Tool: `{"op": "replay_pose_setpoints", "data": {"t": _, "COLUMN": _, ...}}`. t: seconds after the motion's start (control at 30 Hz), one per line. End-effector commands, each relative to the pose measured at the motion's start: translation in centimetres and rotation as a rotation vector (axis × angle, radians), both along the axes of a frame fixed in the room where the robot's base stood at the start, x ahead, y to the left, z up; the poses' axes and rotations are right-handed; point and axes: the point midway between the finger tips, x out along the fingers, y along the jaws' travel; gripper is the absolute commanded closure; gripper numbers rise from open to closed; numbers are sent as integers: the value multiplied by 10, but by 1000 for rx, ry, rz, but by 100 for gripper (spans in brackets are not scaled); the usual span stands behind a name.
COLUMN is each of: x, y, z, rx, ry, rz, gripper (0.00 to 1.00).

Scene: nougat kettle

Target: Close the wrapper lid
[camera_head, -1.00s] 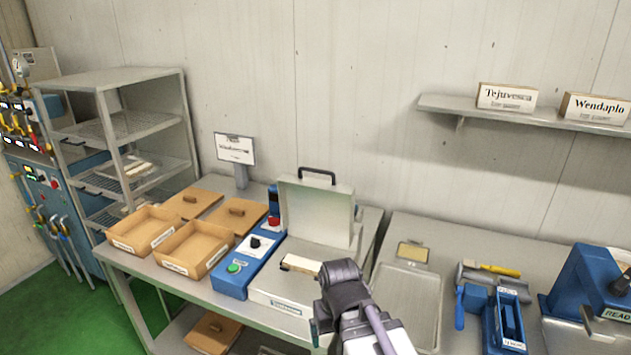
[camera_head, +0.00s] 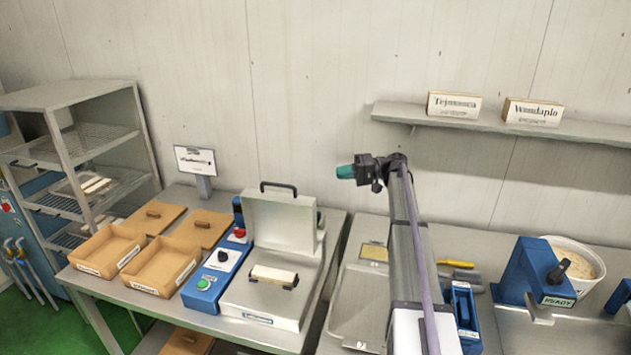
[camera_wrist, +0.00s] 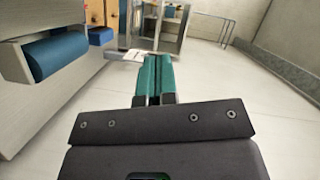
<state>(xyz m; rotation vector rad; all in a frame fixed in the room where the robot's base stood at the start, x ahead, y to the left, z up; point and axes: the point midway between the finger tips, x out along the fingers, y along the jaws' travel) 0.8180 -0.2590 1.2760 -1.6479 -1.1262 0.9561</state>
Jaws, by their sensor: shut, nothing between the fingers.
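The wrapper (camera_head: 262,313) is a metal box on the left table with a blue control panel (camera_head: 212,277) at its left. Its lid (camera_head: 278,224) stands open and upright at the back, with a dark handle (camera_head: 279,187) on its top edge. A pale bar (camera_head: 273,274) with dark ends lies on the wrapper's bed. My gripper (camera_head: 346,171) is raised to the right of the lid, a little higher than its handle, and points left. Its teal fingers (camera_wrist: 154,77) are together and empty in the wrist view. It appears apart from the lid.
Cardboard boxes (camera_head: 160,279) and their lids stand left of the wrapper. A sign (camera_head: 195,161) stands behind. A metal tray (camera_head: 352,317) and blue machines (camera_head: 531,271) are on the right table. A wall shelf (camera_head: 400,115) holds two labelled boxes.

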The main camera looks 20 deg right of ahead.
Motion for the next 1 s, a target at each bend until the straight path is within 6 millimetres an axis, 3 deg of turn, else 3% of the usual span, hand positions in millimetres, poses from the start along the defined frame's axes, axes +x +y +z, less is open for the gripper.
{"op": "replay_pose_setpoints", "data": {"t": 0.5, "x": 27, "y": 97, "z": -13, "rx": -2, "ry": 3, "rz": 2, "gripper": 100}}
{"op": "replay_pose_setpoints", "data": {"t": 0.6, "x": 16, "y": 112, "z": -20, "rx": -2, "ry": 4, "rz": 1, "gripper": 100}}
{"op": "replay_pose_setpoints", "data": {"t": 0.8, "x": 9, "y": 126, "z": -23, "rx": -2, "ry": 4, "rz": 0, "gripper": 100}}
{"op": "replay_pose_setpoints", "data": {"t": 1.0, "x": 9, "y": 126, "z": -23, "rx": -2, "ry": 4, "rz": 0, "gripper": 100}}
